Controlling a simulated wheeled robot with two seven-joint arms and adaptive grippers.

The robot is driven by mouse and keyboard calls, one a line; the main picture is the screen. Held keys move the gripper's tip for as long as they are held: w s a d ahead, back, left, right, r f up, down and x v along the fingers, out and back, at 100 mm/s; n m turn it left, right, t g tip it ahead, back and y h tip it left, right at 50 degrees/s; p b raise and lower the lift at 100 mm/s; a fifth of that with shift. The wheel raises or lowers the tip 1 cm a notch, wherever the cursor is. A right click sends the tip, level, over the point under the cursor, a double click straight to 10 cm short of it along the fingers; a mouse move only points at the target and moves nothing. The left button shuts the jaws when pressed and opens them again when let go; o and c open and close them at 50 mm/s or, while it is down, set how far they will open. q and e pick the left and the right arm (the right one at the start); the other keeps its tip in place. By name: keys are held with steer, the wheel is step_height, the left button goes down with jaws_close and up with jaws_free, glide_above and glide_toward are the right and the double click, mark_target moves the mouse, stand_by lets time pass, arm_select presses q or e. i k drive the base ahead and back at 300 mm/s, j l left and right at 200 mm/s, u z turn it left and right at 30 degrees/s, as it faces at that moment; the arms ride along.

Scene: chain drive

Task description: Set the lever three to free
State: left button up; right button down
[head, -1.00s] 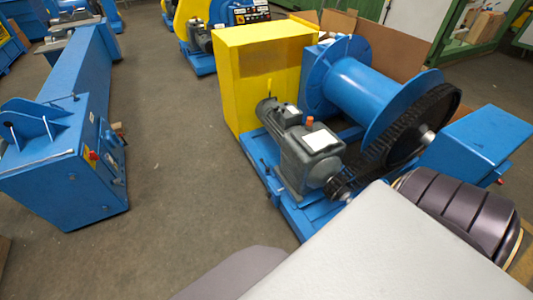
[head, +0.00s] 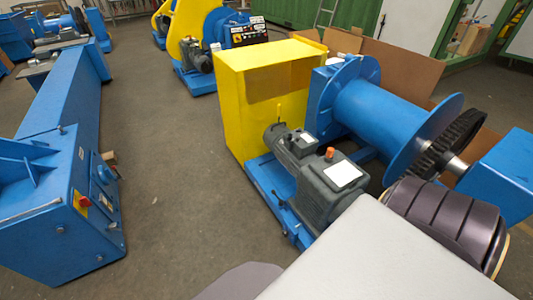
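A chain-drive winch stands right of centre in the head view, with a blue drum (head: 385,115), a dark chain wheel (head: 452,142) and a grey motor (head: 325,185) on a blue base. A yellow cabinet (head: 240,105) stands at its back left. A control panel with a row of buttons (head: 246,35) sits on another blue and yellow machine at the back. I cannot make out which part is lever three. Neither of my grippers is in view.
A long blue machine (head: 62,105) with a red switch (head: 82,200) runs along the left. Grey floor (head: 165,150) lies open between it and the winch. Cardboard (head: 390,70) and a green container (head: 297,20) stand behind.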

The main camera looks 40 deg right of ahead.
mark_target(281, 202)
steer(key=i+z, duration=0.15)
steer(key=i, duration=0.25)
steer(key=i+j+z, duration=0.15)
steer(key=i, duration=0.25)
steer(key=i+j+z, duration=0.1)
steer(key=i+z, duration=0.2)
steer(key=z, duration=0.15)
steer(key=i+j+z, duration=0.2)
steer(key=z, duration=0.25)
steer(key=i+j+z, duration=0.15)
steer(key=z, duration=0.3)
steer(key=i+j+z, duration=0.25)
steer(key=z, duration=0.15)
steer(key=i+j+z, duration=0.1)
steer(key=j+z, duration=0.15)
steer(key=z, duration=0.2)
steer(key=i+j+z, duration=0.1)
steer(key=j+z, duration=0.35)
steer(key=i+j+z, duration=0.1)
steer(key=j+z, duration=0.15)
steer(key=z, duration=0.2)
steer(key=i+j+z, duration=0.1)
steer(key=j+z, duration=0.95)
steer(key=j, duration=0.3)
